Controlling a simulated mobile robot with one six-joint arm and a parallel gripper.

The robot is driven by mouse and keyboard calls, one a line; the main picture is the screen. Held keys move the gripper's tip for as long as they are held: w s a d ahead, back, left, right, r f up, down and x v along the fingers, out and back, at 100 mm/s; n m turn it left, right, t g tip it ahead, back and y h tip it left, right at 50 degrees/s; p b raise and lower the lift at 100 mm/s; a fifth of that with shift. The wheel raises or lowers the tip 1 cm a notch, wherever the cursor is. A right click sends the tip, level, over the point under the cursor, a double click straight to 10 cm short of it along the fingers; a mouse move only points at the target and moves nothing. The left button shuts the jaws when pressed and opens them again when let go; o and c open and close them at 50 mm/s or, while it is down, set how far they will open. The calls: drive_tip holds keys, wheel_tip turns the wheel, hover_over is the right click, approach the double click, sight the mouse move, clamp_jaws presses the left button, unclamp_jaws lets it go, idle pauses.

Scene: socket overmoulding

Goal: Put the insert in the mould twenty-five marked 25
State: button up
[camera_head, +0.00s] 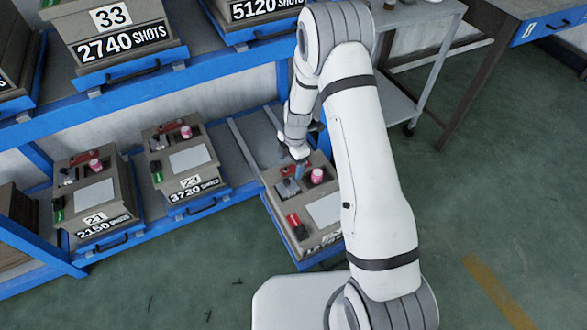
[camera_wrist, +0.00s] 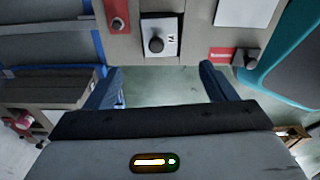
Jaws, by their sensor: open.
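A mould (camera_head: 268,196) on a pulled-out drawer stands under my gripper (camera_head: 291,170); my arm hides part of its front, and I cannot read its number. The wrist view shows a grey mould top (camera_wrist: 190,45) with a pale square plate (camera_wrist: 172,27) bearing a dark round knob (camera_wrist: 156,44). I cannot tell whether this knob is the insert. My gripper (camera_wrist: 160,86) is open, its two blue fingers apart with nothing visible between them. The knob lies beyond the fingertips in the picture.
Moulds marked 23 (camera_head: 202,181) and seemingly 21 (camera_head: 97,208) stand left on the blue rack. A mould marked 33 (camera_head: 78,32) is above. A pink jar (camera_head: 318,175) and a red-and-black item (camera_head: 297,225) are on the pulled-out mould. Green floor is clear at right.

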drive_tip(key=s+d+r+m, duration=0.2)
drive_tip(key=s+r+m, duration=0.15)
drive_tip(key=r, duration=0.35)
drive_tip(key=s+d+r+m+t, duration=0.1)
drive_tip(key=s+r+m, duration=0.1)
drive_tip(key=r+m, duration=0.35)
drive_tip(key=s+d+r+m, duration=0.2)
drive_tip(key=s+r, duration=0.1)
drive_tip(key=r, duration=0.6)
drive_tip(key=s+d+r+m, duration=0.3)
drive_tip(key=s+m, duration=0.3)
drive_tip(key=s, duration=0.2)
drive_tip(key=s+d+r+m+h, duration=0.1)
drive_tip(key=s+d+r+m, duration=0.2)
drive_tip(key=s+r+m, duration=0.3)
drive_tip(key=s, duration=0.2)
drive_tip(key=shift+s+d+r+m+t, duration=0.25)
drive_tip(key=shift+s+r+m+t, duration=0.05)
drive_tip(key=shift+s+t, duration=0.1)
